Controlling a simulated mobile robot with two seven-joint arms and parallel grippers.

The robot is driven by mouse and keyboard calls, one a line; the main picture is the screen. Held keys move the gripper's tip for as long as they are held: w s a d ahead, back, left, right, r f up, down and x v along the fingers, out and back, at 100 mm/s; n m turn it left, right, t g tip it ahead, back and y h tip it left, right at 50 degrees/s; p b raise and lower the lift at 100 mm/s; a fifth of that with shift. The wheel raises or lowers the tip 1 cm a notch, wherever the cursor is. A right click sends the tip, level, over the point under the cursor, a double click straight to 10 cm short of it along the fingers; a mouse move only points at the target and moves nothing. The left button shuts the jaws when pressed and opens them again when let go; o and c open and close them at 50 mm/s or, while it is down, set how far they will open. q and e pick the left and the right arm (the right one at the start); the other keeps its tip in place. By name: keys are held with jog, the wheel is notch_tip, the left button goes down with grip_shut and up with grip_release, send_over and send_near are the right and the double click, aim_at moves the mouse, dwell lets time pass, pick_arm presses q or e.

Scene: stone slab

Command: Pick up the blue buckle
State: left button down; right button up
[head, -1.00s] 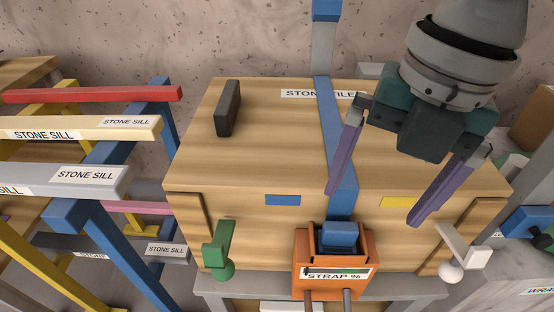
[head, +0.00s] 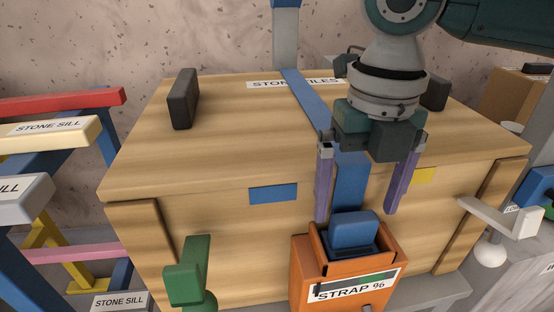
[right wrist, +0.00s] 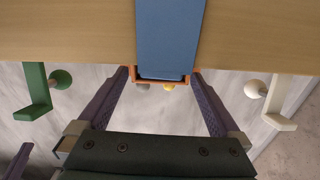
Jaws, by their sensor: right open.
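A green handle (head: 186,270) and a white handle (head: 505,218) flank the holder. Dark blocks (head: 184,98) stand on the crate's top. Racked stone sills (head: 45,140) stand at the left. The space above the buckle is free.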

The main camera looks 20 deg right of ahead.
aim_at(356, 217)
notch_tip(356, 217, down, 4)
jog(key=shift+d+r+b, duration=0.1)
jog(key=shift+d+b, duration=0.05)
jog(key=shift+b, duration=0.4)
jog(key=shift+r, duration=0.1)
jog(key=c, duration=1.3)
jog(key=shift+c, duration=0.2)
